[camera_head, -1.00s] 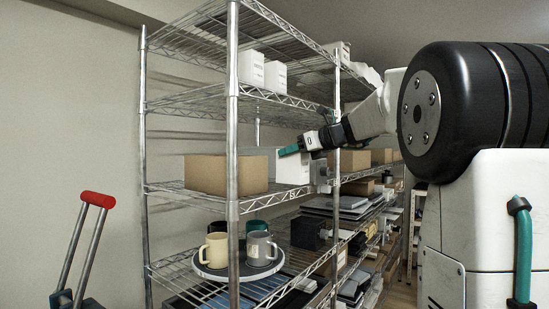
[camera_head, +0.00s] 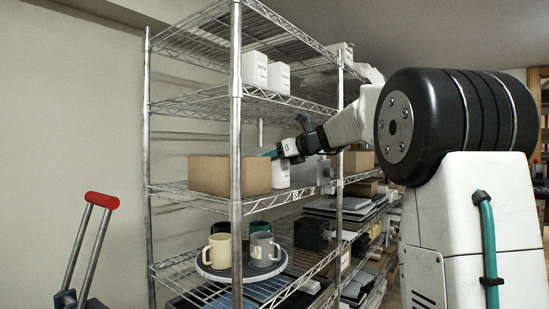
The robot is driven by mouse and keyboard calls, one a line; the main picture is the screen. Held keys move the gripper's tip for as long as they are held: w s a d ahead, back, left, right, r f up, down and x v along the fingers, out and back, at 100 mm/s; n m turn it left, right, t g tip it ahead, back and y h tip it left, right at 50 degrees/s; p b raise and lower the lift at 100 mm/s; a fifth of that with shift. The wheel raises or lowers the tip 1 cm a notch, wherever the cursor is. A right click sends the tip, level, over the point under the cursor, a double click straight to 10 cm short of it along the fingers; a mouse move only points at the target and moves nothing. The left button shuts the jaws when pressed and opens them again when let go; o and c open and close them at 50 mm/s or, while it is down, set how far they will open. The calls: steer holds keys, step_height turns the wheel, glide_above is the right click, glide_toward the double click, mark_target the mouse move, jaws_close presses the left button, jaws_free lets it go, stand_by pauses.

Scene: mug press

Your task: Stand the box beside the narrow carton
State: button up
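Two white cartons stand side by side on the upper shelf, a taller left one (camera_head: 255,69) and a right one (camera_head: 279,77); I cannot tell which is the narrow carton. Another white box (camera_head: 281,174) stands on the middle shelf, just right of a wide brown box (camera_head: 214,175). My gripper (camera_head: 271,154) reaches in from the right at middle-shelf height, its teal tip near the top of the white box and the brown box's right edge. The fingers are small and seen side-on; I cannot tell whether they are open or touch a box.
A front shelf post (camera_head: 236,130) stands before the brown box. A round tray (camera_head: 216,273) with several mugs is on the shelf below. A grey object (camera_head: 313,171) stands right of the white box. A red-handled cart (camera_head: 101,200) is at left.

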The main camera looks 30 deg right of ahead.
steer(key=shift+f, duration=0.15)
steer(key=o, duration=1.3)
steer(key=shift+s+d+r, duration=0.15)
steer(key=shift+s+r, duration=0.1)
steer(key=shift+s, duration=0.05)
steer(key=v, duration=1.1)
steer(key=shift+s+r, duration=0.1)
steer(key=shift+s, duration=0.1)
